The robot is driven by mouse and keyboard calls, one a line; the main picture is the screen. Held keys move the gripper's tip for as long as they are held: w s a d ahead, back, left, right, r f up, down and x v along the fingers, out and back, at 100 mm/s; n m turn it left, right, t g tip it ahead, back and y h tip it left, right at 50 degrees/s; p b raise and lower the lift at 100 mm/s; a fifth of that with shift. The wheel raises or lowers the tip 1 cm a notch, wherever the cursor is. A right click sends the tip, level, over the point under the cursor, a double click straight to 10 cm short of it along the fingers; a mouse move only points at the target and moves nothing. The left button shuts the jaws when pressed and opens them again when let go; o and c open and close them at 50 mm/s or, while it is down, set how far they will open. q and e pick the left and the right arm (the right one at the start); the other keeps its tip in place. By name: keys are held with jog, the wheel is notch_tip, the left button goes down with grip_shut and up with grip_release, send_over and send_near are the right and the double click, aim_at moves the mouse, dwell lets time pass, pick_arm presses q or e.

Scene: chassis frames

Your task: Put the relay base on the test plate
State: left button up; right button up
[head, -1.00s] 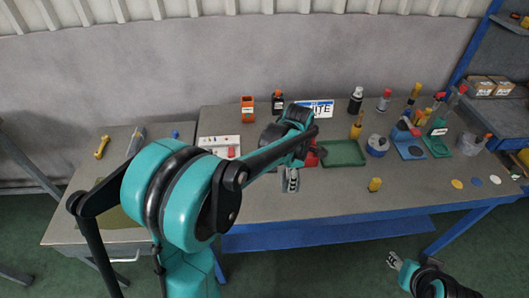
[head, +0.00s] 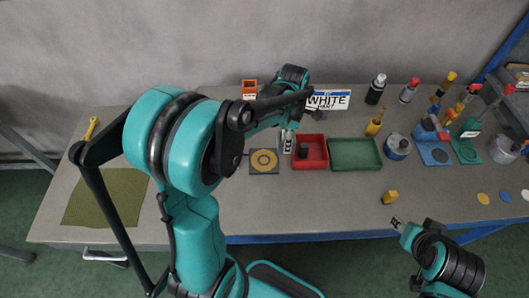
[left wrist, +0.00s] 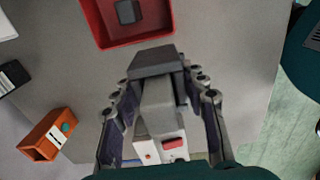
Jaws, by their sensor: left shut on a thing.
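The test plate (head: 254,170) seems to be the dark square plate with a yellow ring, flat on the table left of a red tray. My left gripper (head: 287,144) is between the plate and the tray in the head view. In the left wrist view my left gripper (left wrist: 161,108) is shut on a dark grey block, seemingly the relay base (left wrist: 155,61). Its lower part is hard to make out between the fingers. In the head view the fingers hide it. My right gripper (head: 396,223) is low at the table's front; its opening is unclear.
The red tray (head: 323,163) holds a dark block (head: 303,151); a green tray (head: 355,154) stands beside it. An orange box (head: 249,88) and a white sign (head: 328,99) stand behind. The front middle of the table is clear.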

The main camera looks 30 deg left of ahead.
pick_arm(q)
jog(key=s+a+f, duration=0.1)
jog(key=a, duration=0.1)
jog(key=s+a+f+b, duration=0.1)
jog(key=a+f, duration=0.1)
jog(key=s+a+f, duration=0.1)
jog(key=a, duration=0.1)
jog(key=shift+a+f+b, duration=0.25)
jog(key=shift+a+b, duration=0.1)
notch_tip(320, 180, down, 4)
jog(key=shift+f+b, duration=0.1)
jog(key=shift+b, duration=0.75)
jog(key=o, duration=0.8)
jog(key=shift+f, duration=0.1)
jog(key=o, duration=0.5)
jog(key=shift+c, duration=0.2)
jog(key=shift+r, duration=0.2)
